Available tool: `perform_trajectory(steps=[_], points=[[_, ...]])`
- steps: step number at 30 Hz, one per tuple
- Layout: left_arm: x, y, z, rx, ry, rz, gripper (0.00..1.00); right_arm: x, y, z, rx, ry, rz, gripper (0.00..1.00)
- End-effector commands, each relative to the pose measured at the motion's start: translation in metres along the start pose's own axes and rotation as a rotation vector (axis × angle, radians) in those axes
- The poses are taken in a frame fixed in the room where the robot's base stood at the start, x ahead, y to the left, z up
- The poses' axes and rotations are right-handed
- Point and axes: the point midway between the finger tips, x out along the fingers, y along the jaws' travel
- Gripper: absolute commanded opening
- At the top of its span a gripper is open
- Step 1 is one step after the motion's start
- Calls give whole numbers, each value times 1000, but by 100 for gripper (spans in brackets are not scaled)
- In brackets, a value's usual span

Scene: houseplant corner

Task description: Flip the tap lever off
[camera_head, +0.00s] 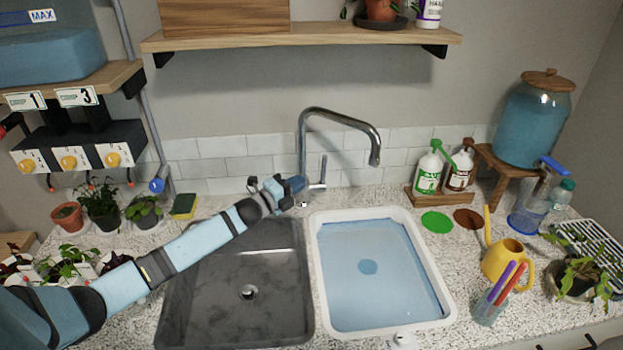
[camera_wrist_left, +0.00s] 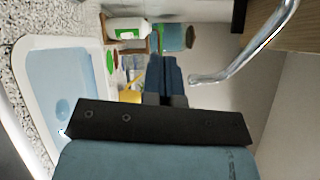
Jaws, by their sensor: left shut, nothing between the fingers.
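The chrome tap (camera_head: 302,140) rises behind the sinks, its spout curving right over the water-filled basin. Its thin lever (camera_head: 323,168) stands upright just right of the tap's base. My left gripper (camera_head: 298,186) is shut and empty at the tap's base, left of the lever. I cannot tell whether it touches the tap. In the left wrist view, the shut fingers (camera_wrist_left: 165,75) point away from the camera. The tap spout (camera_wrist_left: 255,48) shows to their upper right there; the lever cannot be made out. No stream shows under the spout.
The white basin (camera_head: 435,285) holds blue water, right of a dark empty sink (camera_head: 225,325). A sponge (camera_head: 184,207) and potted plants stand left. Bottles on a wooden tray (camera_head: 430,198) and a yellow watering can (camera_head: 505,262) stand right. A wooden shelf (camera_head: 350,40) hangs above the tap.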

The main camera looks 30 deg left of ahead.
Motion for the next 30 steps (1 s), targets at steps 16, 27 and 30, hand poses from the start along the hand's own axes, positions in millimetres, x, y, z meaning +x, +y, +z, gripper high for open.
perform_trajectory(steps=[16, 27, 30], points=[[-25, -3, 0, 1, 0, 0, 0, 2, -3, -1, 6, 8, -3, 0], [-25, -3, 0, 1, 0, 0, 0, 2, -2, 0, 3, 6, -2, 0], [-25, -3, 0, 0, 0, 0, 0, 2, -1, -1, 3, 8, -1, 0]])
